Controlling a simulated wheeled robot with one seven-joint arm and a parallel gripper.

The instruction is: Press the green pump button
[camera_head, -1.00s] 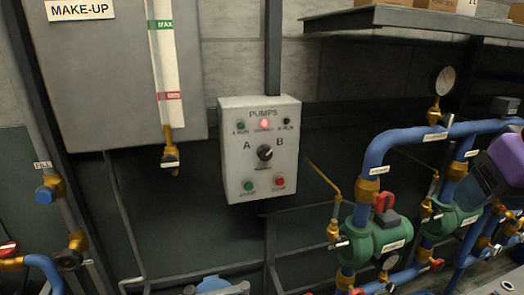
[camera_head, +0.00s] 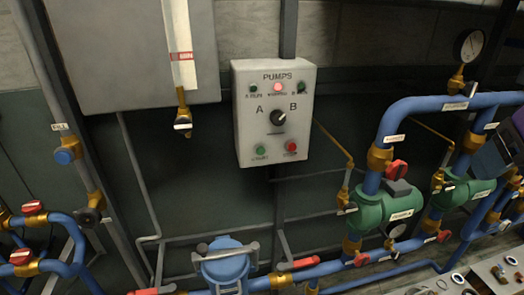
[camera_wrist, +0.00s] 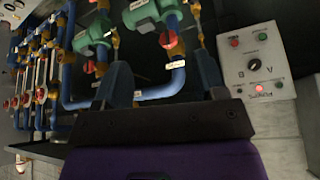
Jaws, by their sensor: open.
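The green button (camera_head: 261,150) is at the lower left of the white PUMPS box (camera_head: 273,130) on the wall. A red button (camera_head: 291,147) is beside it on the right. A black A/B knob (camera_head: 278,118) is above them, and a red lamp (camera_head: 278,87) glows at the top. In the wrist view the box is upside down at the right, with the green button (camera_wrist: 262,37) near its top. My gripper (camera_wrist: 160,82) is open and empty, apart from the box. In the head view only my purple arm part shows at the right edge; the fingers are not visible there.
Blue pipes (camera_head: 420,105) with green pumps (camera_head: 375,208) and a gauge (camera_head: 469,44) stand right of the box. A grey tank (camera_head: 130,50) with a brass valve (camera_head: 182,120) is at its left. A blue round-topped unit (camera_head: 225,262) stands below.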

